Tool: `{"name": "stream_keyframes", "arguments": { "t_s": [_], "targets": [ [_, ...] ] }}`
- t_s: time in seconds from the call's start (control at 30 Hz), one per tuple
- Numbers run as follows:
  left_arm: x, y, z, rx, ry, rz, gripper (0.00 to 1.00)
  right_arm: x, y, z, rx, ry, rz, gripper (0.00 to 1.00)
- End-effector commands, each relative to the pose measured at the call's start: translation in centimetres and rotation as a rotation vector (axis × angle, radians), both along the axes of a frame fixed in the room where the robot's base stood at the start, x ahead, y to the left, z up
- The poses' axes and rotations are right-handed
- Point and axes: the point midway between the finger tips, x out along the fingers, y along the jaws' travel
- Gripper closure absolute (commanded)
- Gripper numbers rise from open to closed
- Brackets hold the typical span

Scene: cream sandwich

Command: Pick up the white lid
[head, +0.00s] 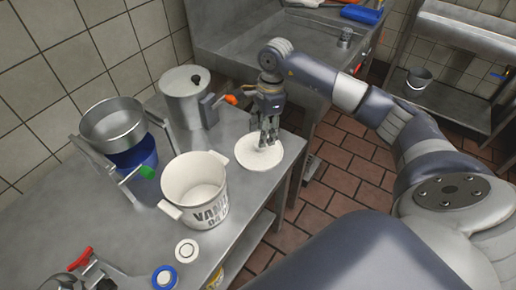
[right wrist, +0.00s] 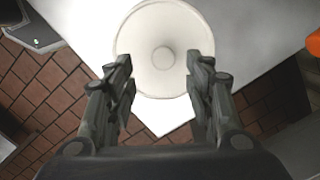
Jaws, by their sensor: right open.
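The white lid (head: 259,156) is a round disc lying flat on the metal table near its right edge. In the right wrist view the lid (right wrist: 162,50) shows a small round knob at its centre. My right gripper (head: 266,141) points down over the lid. In the right wrist view its two fingers (right wrist: 160,85) are spread apart at the lid's near part, with nothing held between them. I cannot tell whether the fingertips touch the lid. The left gripper does not show in the head view.
A white bucket (head: 197,190) with dark lettering stands left of the lid. A metal pot with an orange-tipped tap (head: 188,97) stands behind it. A metal bowl on a stand (head: 113,124) is farther left. Small round containers (head: 187,250) sit in front. Table edge lies right of the lid.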

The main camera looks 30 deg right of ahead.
Motion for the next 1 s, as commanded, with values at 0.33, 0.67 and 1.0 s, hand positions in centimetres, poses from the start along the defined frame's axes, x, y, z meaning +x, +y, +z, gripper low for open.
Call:
{"name": "stream_keyframes", "arguments": {
  "t_s": [0.33, 0.67, 1.0],
  "targets": [
    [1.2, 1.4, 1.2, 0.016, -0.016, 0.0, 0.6, 0.4, 0.5, -4.2, 0.002, 0.004, -0.001, 0.52],
    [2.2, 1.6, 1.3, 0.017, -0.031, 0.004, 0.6, 0.5, 0.5, -5.4, -0.001, -0.001, -0.001, 0.52],
    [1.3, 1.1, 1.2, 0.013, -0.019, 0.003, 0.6, 0.5, 0.5, -5.4, 0.0, -0.001, -0.001, 0.96]
  ]
}}
